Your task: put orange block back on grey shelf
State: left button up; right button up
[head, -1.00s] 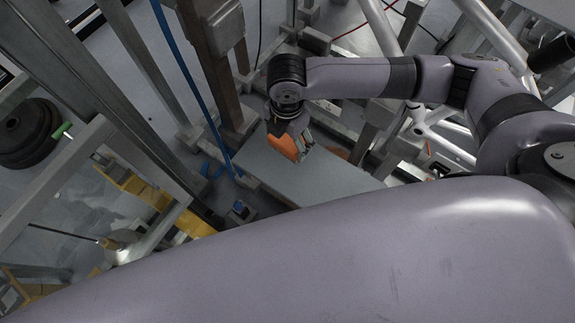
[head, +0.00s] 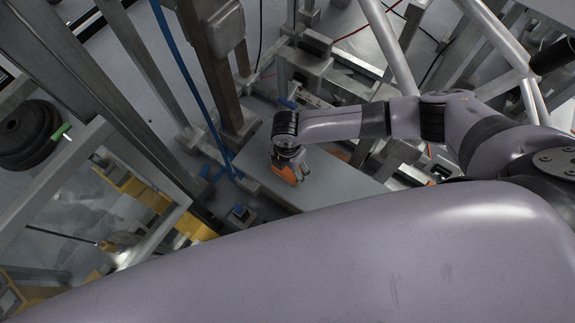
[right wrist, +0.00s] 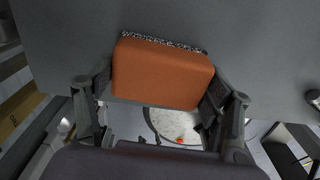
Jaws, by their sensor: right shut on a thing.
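The orange block (head: 284,174) is held in my right gripper (head: 297,172), whose fingers close on its two sides. In the right wrist view the block (right wrist: 162,74) sits between the two fingers (right wrist: 165,100), with a dark speckled strip along its far edge. The grey shelf (head: 335,182) is a flat panel under the gripper, and the block is over its left part. In the right wrist view the shelf surface (right wrist: 255,35) fills the background behind the block. I cannot tell whether the block touches it. My left gripper is not in view.
A brown upright post (head: 213,70) and blue straps (head: 187,80) stand left of the shelf. Yellow beams (head: 150,195) and black weight plates (head: 30,135) are at the left. White frame tubes (head: 390,45) rise at the upper right.

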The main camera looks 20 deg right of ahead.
jog(key=shift+f, duration=0.1)
jog(key=o, duration=1.1)
jog(key=shift+f+b, duration=0.15)
jog(key=shift+b, duration=0.3)
notch_tip(320, 180, up, 18)
jog(key=p, duration=0.1)
jog(key=shift+s+f, duration=0.2)
jog(key=shift+d, duration=0.1)
